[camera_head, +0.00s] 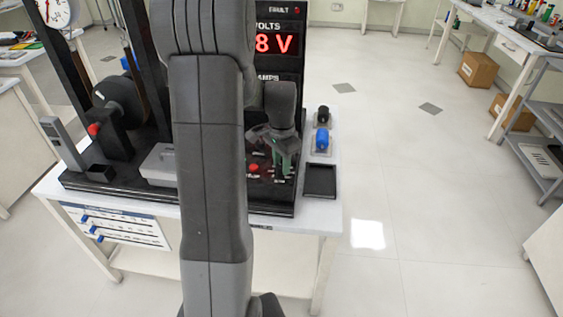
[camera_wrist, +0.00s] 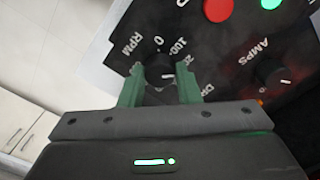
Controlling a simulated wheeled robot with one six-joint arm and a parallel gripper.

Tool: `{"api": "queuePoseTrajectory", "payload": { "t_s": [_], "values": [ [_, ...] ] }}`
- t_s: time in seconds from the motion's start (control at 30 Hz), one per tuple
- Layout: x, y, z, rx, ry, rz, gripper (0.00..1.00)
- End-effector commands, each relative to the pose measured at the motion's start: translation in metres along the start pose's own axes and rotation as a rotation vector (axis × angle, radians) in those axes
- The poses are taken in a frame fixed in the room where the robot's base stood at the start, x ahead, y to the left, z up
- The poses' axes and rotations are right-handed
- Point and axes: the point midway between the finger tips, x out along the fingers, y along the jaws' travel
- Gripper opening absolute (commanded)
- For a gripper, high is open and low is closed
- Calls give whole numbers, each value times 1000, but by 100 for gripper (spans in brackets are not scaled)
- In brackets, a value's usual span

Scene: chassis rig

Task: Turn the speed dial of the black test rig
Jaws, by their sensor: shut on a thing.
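The black test rig (camera_head: 270,207) stands on a white table, with a red "8 V" readout (camera_head: 273,44) on its upright panel. In the wrist view, a black dial (camera_wrist: 160,68) marked "RPM" sits between the green fingers of my gripper (camera_wrist: 160,76), one finger on each side. My gripper is shut on this dial. The "0" and "100" marks show above it; much of the dial's lower side is hidden by my gripper. In the head view my gripper (camera_head: 283,165) is at the rig's lower panel, and the dial is hidden behind it.
An AMPS knob (camera_wrist: 271,76) is right of the dial, with red (camera_wrist: 218,9) and green (camera_wrist: 270,3) round buttons above. A black tray (camera_head: 320,181) and a blue object (camera_head: 322,139) lie on the table right of the rig. Open floor is farther right.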

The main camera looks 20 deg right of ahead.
Motion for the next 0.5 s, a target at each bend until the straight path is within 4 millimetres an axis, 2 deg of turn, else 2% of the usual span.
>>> {"api": "queuePoseTrajectory", "payload": {
  "t_s": [0.17,0.2,0.3,0.5],
  "values": [
    [-1,0,-1,-1,2,-2,7],
    [-1,0,-1,-1,2,-2,34],
    [-1,0,0,-1,2,-2,52],
    [0,0,0,-1,1,-1,52]
  ]
}}
